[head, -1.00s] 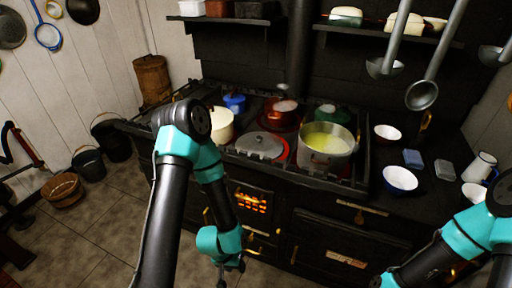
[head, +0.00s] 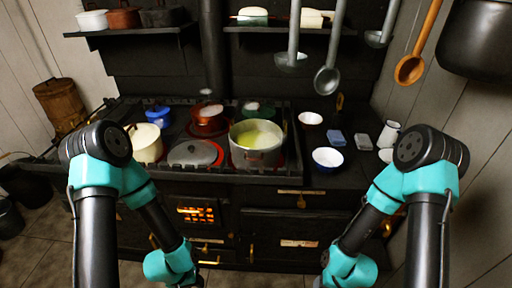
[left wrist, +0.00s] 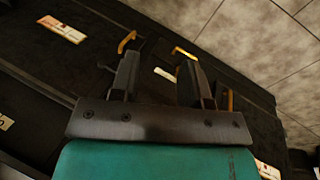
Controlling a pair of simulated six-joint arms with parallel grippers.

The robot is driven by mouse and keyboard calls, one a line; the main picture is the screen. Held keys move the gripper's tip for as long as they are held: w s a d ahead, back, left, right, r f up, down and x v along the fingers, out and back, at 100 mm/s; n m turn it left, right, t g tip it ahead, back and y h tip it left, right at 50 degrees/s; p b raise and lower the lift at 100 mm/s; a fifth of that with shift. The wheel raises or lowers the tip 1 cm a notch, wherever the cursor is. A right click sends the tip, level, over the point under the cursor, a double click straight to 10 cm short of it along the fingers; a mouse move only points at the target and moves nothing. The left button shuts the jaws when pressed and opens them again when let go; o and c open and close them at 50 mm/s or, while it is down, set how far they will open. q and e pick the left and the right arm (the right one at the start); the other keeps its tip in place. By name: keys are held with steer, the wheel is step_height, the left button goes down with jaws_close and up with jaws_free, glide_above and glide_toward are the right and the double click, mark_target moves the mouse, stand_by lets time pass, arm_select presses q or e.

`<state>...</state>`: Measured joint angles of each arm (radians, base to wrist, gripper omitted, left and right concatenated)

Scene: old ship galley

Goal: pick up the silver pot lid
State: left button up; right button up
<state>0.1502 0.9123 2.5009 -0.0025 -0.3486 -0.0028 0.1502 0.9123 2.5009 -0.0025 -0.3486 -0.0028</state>
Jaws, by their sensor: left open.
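The silver pot lid (head: 194,153) lies flat on the stove top in the head view, between a cream pot (head: 146,146) and a large silver pot (head: 247,152) with yellow contents. My left gripper (left wrist: 160,75) is open and empty in the left wrist view, in front of the dark stove front. In the head view my left arm hangs low in front of the stove, well below the lid, and its fingers are hardly visible. My right arm also hangs low, and its gripper does not clearly show in the head view.
A red pot (head: 208,123) and a blue pot (head: 158,116) stand behind the lid. Ladles (head: 327,80) hang above the right side. Bowls (head: 327,159) and a white mug (head: 389,134) stand on the right worktop. Shelves (head: 130,31) run along the back wall.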

stand_by(0.3)
arm_select(q)
steer(key=o, duration=0.4)
